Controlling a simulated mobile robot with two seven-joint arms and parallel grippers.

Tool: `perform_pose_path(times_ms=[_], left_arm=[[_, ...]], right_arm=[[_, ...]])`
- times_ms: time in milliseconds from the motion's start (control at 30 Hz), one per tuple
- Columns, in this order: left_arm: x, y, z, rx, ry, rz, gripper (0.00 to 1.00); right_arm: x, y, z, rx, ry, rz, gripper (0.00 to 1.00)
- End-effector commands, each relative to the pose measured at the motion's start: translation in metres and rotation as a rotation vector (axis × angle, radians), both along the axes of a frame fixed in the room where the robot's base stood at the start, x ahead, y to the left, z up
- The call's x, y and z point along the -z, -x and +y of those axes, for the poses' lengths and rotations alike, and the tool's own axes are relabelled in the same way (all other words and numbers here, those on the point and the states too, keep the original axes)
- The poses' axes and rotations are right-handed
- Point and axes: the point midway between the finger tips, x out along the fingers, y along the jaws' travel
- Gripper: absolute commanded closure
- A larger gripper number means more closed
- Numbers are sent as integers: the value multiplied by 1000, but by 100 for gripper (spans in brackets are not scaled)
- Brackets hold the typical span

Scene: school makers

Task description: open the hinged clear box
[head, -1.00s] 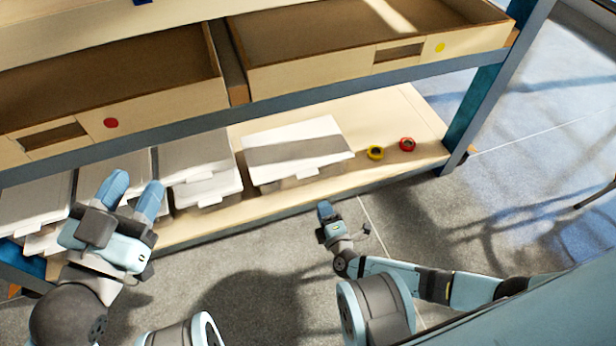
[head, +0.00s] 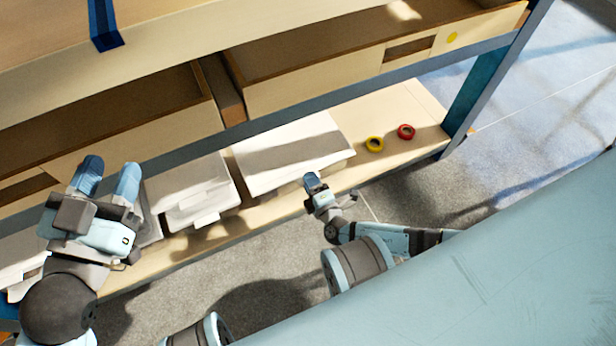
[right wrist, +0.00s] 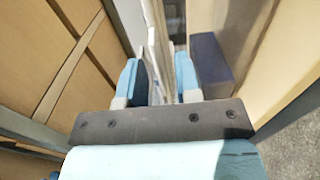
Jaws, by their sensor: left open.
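Several pale, clear-looking boxes with lids stand on the low shelf in the head view. The rightmost box (head: 290,155) is shut, and a second box (head: 190,188) stands left of it. I cannot tell which is the hinged one. My right gripper (head: 313,182) is in front of the rightmost box, by its front right part; contact cannot be told. In the right wrist view its two blue fingers (right wrist: 160,80) are apart, with pale thin edges beyond them. My left gripper (head: 108,178) is open and empty, raised in front of the bench at the left.
Open wooden drawers (head: 330,75) overhang the low shelf (head: 415,125). A yellow tape roll (head: 374,144) and a red tape roll (head: 405,131) lie right of the boxes. A blue bench leg (head: 490,90) stands at the shelf's right end.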

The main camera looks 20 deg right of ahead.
Motion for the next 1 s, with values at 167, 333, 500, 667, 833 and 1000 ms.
perform_pose_path(times_ms=[167, 333, 500, 667, 833, 1000], left_arm=[[-1, 1, 0, 0, 1, 1, 57], [-1, 1, 0, 0, 1, 0, 57], [-2, 1, 0, 1, 2, 0, 57], [-9, 1, -1, 5, 12, 20, 57], [-5, 10, -6, 5, 88, 153, 57], [-3, 25, -16, 12, 182, 321, 57]], right_arm=[[0, 0, 0, 0, 0, 0, 83], [0, 0, 0, 0, 0, 0, 100], [-1, 0, 0, 0, 0, 2, 100], [-9, -1, 0, 1, 0, 21, 100], [-27, -2, 0, 0, 1, 76, 100], [-49, -5, 1, 0, 3, 154, 100]])
